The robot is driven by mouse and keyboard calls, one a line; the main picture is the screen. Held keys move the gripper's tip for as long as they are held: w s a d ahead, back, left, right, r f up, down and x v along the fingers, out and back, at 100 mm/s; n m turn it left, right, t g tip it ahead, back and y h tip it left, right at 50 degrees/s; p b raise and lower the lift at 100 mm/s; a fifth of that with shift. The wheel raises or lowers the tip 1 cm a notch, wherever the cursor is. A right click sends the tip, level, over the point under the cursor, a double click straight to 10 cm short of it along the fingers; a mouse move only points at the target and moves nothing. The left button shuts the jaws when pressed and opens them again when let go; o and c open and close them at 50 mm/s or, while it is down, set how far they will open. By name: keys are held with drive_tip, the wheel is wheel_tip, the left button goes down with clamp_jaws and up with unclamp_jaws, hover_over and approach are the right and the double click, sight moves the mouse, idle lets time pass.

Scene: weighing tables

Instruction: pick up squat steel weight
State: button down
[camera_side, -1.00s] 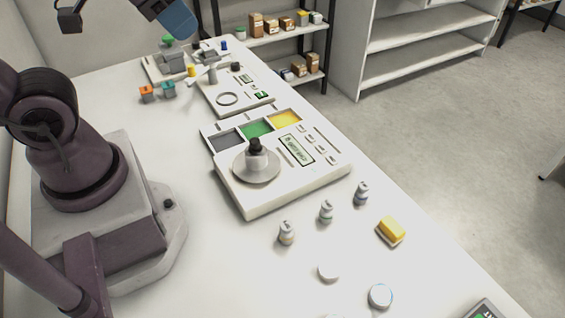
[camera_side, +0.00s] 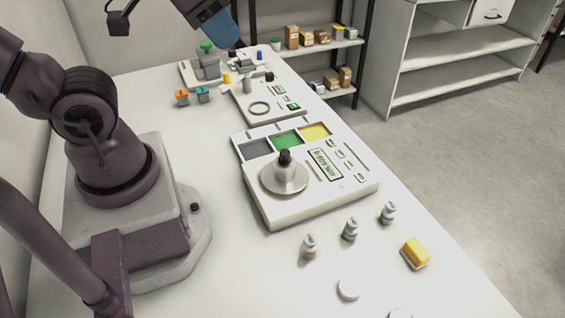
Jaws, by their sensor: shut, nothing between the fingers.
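My gripper (camera_side: 239,44) is small and dark at the end of my blue wrist, at the top over the far end of the table. It is shut and empty, well away from the near scale. Its fingertips are hard to make out.
A second white scale (camera_side: 287,114) with a ring stands behind the near one. A far tray (camera_side: 190,77) holds several small items. Orange (camera_side: 181,98) and teal (camera_side: 203,95) blocks stand beside it. A yellow block (camera_side: 415,252) and white discs lie in front.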

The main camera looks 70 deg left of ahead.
drive_tip(key=shift+c, duration=2.1)
unclamp_jaws()
